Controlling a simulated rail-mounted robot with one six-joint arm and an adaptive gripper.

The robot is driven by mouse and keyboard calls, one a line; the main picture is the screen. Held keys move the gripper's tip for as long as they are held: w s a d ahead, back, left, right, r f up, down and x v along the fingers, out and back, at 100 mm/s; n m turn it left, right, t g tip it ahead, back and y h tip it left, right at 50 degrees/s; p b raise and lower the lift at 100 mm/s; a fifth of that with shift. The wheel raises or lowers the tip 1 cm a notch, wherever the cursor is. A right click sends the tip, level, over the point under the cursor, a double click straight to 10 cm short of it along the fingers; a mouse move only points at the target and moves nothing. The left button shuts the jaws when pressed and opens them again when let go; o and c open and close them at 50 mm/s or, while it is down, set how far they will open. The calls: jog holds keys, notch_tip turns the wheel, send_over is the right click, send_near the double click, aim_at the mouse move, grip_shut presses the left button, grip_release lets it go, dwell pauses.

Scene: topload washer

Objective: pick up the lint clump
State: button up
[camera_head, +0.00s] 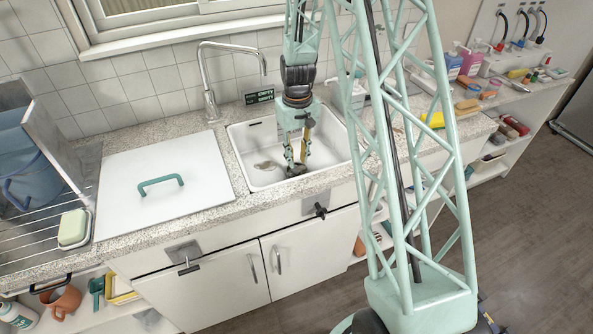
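My gripper (297,163) reaches down into the white sink basin (240,147), its two fingers spaced apart. A small dark grey clump (297,171), which looks like the lint clump, is right at the fingertips, low in the basin. I cannot tell whether the fingers press on it or only stand around or above it. A flat grey-beige patch (265,166) lies on the basin floor to the left; it is too small to tell whether it is the drain or something else.
A tall faucet (211,100) stands behind the sink. A white lid with a teal handle (161,184) covers the counter at left. A dish rack with a green-and-white sponge (73,228) is at far left. Bottles and cleaning items crowd the right counter, including a yellow sponge (432,120).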

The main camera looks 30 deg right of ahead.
jog(key=shift+s+a+f+b, duration=0.1)
jog(key=shift+f+b, duration=0.3)
jog(key=shift+f, duration=1.6)
jog(key=shift+c, duration=1.4)
jog(key=shift+r, duration=0.1)
notch_tip(320, 180, up, 10)
jog(key=p, duration=0.1)
jog(key=shift+p, duration=0.4)
